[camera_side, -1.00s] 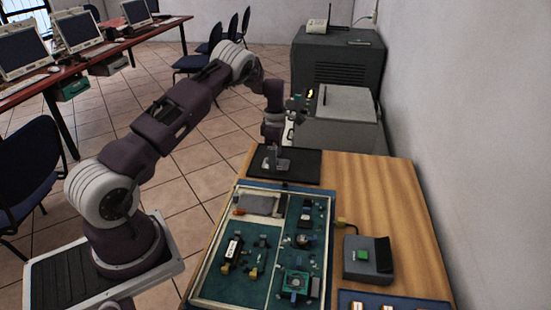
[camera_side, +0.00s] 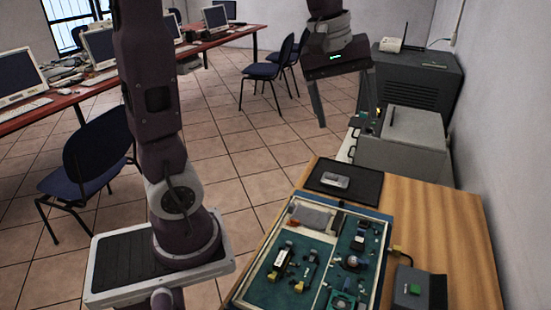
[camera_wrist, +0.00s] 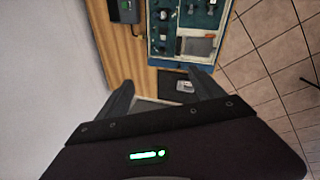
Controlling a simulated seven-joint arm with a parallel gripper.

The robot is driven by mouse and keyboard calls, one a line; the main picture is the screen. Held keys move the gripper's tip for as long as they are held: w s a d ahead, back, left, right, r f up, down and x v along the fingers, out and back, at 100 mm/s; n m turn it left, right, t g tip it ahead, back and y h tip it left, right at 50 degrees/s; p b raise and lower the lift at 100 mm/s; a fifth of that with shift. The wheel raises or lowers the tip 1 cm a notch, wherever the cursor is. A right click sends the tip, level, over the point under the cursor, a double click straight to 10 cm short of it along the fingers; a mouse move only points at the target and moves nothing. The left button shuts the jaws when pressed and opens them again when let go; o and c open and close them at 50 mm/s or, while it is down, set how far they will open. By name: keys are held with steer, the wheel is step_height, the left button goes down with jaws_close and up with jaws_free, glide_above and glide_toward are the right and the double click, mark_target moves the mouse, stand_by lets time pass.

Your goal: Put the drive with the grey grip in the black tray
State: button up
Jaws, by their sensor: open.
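The drive with the grey grip (camera_side: 335,180) lies flat in the black tray (camera_side: 368,187) at the far end of the wooden table, apart from my gripper. In the wrist view the drive (camera_wrist: 185,86) shows as a small light-grey block on the dark tray (camera_wrist: 168,77), partly framed by the fingers. My gripper (camera_side: 346,100) is open and empty, raised well above the tray in the side view. Its two fingers (camera_wrist: 165,92) are spread wide in the wrist view.
A teal-floored case (camera_side: 300,255) with several small parts stands in front of the tray. A grey box with a green button (camera_side: 412,289) stands to its right. A grey machine (camera_side: 405,140) stands behind the table. The table's right side is bare wood.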

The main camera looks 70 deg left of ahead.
steer(key=s+d+f+m+t, duration=0.1)
steer(key=s+d+m, duration=0.2)
steer(key=s+m, duration=0.3)
steer(key=s+d+f+m+t, duration=0.1)
steer(key=s+d+m, duration=0.3)
steer(key=s, duration=0.8)
steer(key=shift+f+m+y, duration=0.4)
steer(key=shift+m, duration=0.6)
steer(key=shift+d, duration=0.1)
